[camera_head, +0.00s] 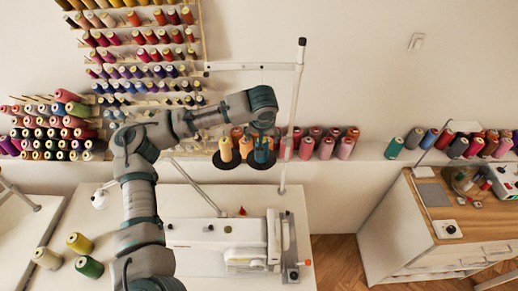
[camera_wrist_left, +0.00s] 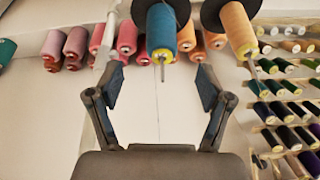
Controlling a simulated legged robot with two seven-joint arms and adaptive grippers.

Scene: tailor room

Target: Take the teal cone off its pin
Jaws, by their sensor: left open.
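The teal cone (camera_head: 262,155) sits on a black disc (camera_head: 262,163) of the thread stand, partly hidden behind my left gripper (camera_head: 263,131). In the left wrist view the teal cone (camera_wrist_left: 162,32) is at the top centre, with its pin tip showing past its yellow-ringed end. The disc lies at its far end, so this view looks inverted. The two fingers of my left gripper (camera_wrist_left: 160,84) are spread wide and empty. The cone is beyond the fingertips, lined up with the gap between them. My right gripper is not in view.
A yellow-orange cone (camera_head: 225,149) stands on the neighbouring disc, close beside the teal one. The white stand pole (camera_head: 293,115) rises just right. A shelf with several red and pink cones (camera_head: 326,147) is behind. A sewing machine (camera_head: 220,235) is below.

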